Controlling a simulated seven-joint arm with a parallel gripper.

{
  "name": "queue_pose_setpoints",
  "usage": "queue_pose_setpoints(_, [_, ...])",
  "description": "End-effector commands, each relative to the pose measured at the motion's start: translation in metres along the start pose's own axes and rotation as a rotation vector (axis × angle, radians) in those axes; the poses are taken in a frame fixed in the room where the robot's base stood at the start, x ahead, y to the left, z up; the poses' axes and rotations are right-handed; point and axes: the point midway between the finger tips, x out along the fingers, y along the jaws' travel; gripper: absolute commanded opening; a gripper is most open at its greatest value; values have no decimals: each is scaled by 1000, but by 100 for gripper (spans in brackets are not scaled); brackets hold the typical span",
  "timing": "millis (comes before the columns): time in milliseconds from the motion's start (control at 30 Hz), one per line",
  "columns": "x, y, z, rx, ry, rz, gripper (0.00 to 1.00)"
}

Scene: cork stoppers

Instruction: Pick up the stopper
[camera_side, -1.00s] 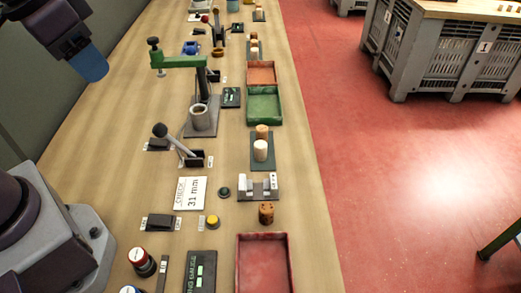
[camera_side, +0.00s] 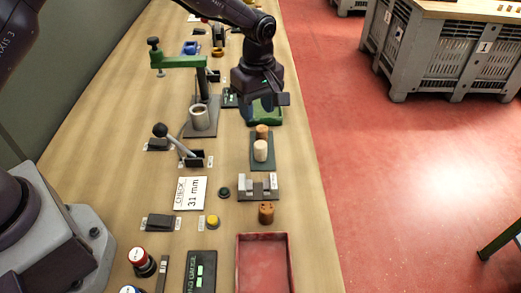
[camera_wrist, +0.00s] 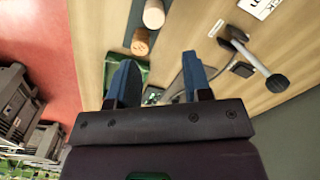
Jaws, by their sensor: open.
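A brown cork stopper (camera_side: 266,212) stands on the bench between the metal gauge block and the red tray. A pale stopper (camera_side: 261,151) and a tan stopper (camera_side: 262,132) stand on a dark green plate (camera_side: 263,165). In the wrist view the pale stopper (camera_wrist: 153,14) and tan stopper (camera_wrist: 141,42) lie beyond the fingertips. My gripper (camera_side: 263,112) is over the green tray (camera_side: 267,121), just behind the tan stopper in the side view. Its blue fingers are apart and empty; they show in the wrist view (camera_wrist: 158,62).
The red tray (camera_side: 263,236) is at the near edge. A metal gauge block (camera_side: 258,187), a lever (camera_side: 178,146) and a green-armed press (camera_side: 180,61) stand on the bench. Bare wood lies right of the plate.

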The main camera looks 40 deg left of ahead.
Motion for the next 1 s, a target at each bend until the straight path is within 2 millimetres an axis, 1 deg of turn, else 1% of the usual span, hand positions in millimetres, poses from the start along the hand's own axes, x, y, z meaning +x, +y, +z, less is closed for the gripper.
queue_pose_setpoints(33, [-6,6,0,-68,-2,20,45])
queue_pose_setpoints(100, [-7,6,0,-148,-4,21,45])
queue_pose_setpoints(200, [-5,6,0,-216,-5,19,45])
queue_pose_setpoints(267, [-1,6,0,-233,-5,19,45])
queue_pose_setpoints(600, [58,6,1,-235,-5,16,45])
queue_pose_setpoints(867, [78,7,2,-233,-5,18,45])
queue_pose_setpoints(1000, [100,7,4,-234,-6,16,45])
